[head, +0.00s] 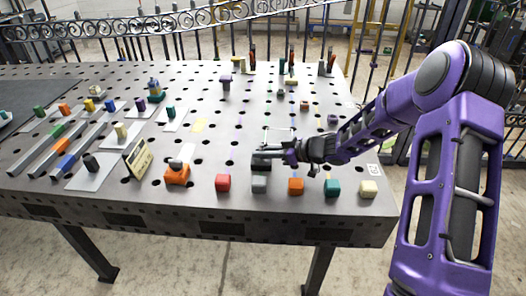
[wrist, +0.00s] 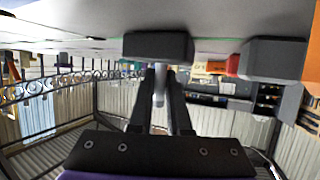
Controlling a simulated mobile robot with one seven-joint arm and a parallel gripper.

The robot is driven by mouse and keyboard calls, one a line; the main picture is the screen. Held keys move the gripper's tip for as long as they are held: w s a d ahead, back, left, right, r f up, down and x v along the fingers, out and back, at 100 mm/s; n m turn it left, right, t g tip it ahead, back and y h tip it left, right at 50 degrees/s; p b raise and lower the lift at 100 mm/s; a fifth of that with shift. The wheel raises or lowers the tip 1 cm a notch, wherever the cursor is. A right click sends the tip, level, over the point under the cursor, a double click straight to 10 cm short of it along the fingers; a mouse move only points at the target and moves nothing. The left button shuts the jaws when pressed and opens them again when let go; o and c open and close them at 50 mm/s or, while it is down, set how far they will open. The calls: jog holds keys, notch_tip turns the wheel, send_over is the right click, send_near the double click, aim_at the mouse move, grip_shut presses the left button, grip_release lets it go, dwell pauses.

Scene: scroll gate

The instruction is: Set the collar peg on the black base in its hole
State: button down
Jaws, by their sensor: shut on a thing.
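The black base (head: 262,163) is a dark block on the perforated table, near its front right. In the wrist view the black base (wrist: 158,46) sits at the top middle, just beyond my fingertips. My gripper (head: 276,151) reaches in from the right, low over the base. In the wrist view my gripper (wrist: 160,72) is shut on a light grey peg (wrist: 159,88), which shows between the dark fingers and points toward the base. I cannot tell how far the peg is in the hole; its collar and the hole are hidden.
A row of small blocks stands in front: red (head: 223,183), grey (head: 259,184), orange (head: 296,186), teal (head: 332,188) and cream (head: 368,189). An orange base (head: 177,175) and a tilted sign (head: 138,158) stand to the left. The table centre is mostly clear.

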jog(key=c, duration=0.8)
grip_release()
notch_tip(320, 180, up, 10)
jog(key=shift+r+p, duration=0.1)
jog(key=shift+p, duration=1)
